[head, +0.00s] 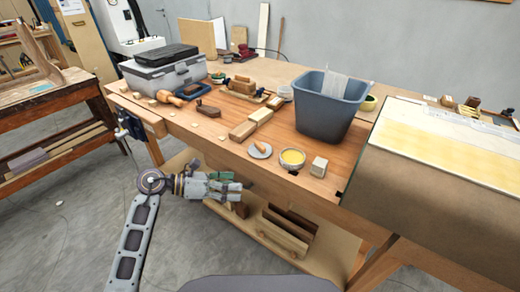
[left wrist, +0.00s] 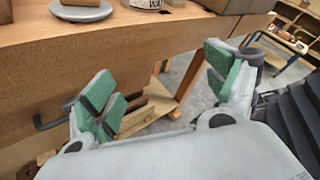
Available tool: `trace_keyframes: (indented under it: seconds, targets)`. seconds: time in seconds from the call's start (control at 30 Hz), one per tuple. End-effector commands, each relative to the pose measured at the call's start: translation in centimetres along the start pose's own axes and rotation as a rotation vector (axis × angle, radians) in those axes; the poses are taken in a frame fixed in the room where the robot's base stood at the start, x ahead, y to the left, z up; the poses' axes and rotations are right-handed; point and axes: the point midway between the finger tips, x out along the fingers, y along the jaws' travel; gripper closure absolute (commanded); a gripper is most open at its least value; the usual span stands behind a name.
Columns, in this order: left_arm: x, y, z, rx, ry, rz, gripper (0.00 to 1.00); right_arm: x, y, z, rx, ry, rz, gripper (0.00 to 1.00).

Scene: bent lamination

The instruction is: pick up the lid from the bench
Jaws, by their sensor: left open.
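A round grey disc that looks like the lid (head: 254,154) lies flat on the bench near its front edge, with a small wooden piece (head: 261,147) on top. The disc also shows at the top left of the left wrist view (left wrist: 68,14). Just right of it stands an open round tin of yellow wax (head: 291,158); its lower side shows in the left wrist view (left wrist: 146,4). My left gripper (head: 238,187) is open and empty, in front of the bench's front edge and below the lid, apart from it. My right gripper is not in view.
The wooden bench (head: 188,121) has a blue-grey bin (head: 328,112), a wooden block (head: 242,131) and a pale cube (head: 319,166) around the lid. A lower shelf (head: 323,250) holds wooden pieces. A large covered surface (head: 435,180) stands at right.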

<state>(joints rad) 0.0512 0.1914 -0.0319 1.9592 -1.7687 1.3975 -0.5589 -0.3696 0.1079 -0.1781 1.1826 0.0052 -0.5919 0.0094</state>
Motion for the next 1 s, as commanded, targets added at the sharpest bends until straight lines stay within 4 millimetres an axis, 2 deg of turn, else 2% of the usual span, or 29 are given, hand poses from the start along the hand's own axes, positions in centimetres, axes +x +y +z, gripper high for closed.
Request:
trace_keyframes:
  seconds: [0.53, 1.0]
  targets:
    - [-0.7, 2.0, 2.1, -0.61, -0.13, 0.015, 0.13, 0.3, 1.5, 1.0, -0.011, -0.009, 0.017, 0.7]
    - [-1.0, 3.2, 3.6, -1.123, -0.229, -0.035, 0.13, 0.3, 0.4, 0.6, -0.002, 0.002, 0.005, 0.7]
